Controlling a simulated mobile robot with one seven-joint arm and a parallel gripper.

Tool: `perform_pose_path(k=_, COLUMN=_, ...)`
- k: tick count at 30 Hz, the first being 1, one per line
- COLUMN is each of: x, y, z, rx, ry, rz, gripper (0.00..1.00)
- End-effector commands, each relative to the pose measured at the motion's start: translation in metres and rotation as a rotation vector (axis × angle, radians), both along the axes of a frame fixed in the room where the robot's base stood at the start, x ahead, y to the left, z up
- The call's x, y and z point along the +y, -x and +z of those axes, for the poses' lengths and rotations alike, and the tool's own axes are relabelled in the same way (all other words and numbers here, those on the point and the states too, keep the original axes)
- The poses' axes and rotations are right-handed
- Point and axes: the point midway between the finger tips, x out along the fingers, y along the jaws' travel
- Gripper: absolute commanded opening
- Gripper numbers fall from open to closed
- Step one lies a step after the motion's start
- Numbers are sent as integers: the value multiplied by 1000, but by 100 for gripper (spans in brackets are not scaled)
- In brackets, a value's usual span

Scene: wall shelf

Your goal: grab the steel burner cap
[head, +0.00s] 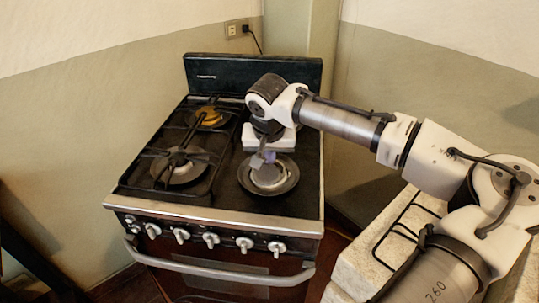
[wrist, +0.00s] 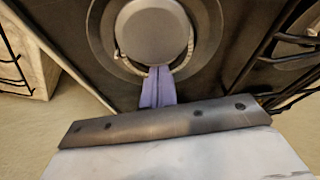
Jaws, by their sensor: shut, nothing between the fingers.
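The steel burner cap (head: 267,176) is a round grey disc on the front right burner of the stove, inside a dark round ring. In the wrist view the cap (wrist: 153,30) is at the top middle. My gripper (head: 267,158) is at the cap's far edge in the head view. In the wrist view its purple fingertips (wrist: 159,72) are shut together, with nothing visible between them, and overlap the cap's lower rim. I cannot tell whether they touch it.
The black stove top (head: 225,185) has grates over the left burners, including a front left burner (head: 180,168) and a yellowish back left burner (head: 209,118). A dark backguard (head: 225,75) stands behind. A loose black wire grate (head: 405,228) rests on a pale block at right.

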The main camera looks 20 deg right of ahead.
Motion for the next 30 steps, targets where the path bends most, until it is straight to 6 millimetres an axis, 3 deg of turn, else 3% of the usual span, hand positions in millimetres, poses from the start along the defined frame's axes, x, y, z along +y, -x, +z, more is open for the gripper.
perform_pose_path(k=13, x=15, y=35, z=0, rx=1, ry=-3, rz=1, gripper=0)
perform_pose_path(k=26, x=15, y=36, z=0, rx=0, ry=0, rz=-1, gripper=0)
perform_pose_path(k=30, x=13, y=27, z=1, rx=-1, ry=-1, rz=2, gripper=0)
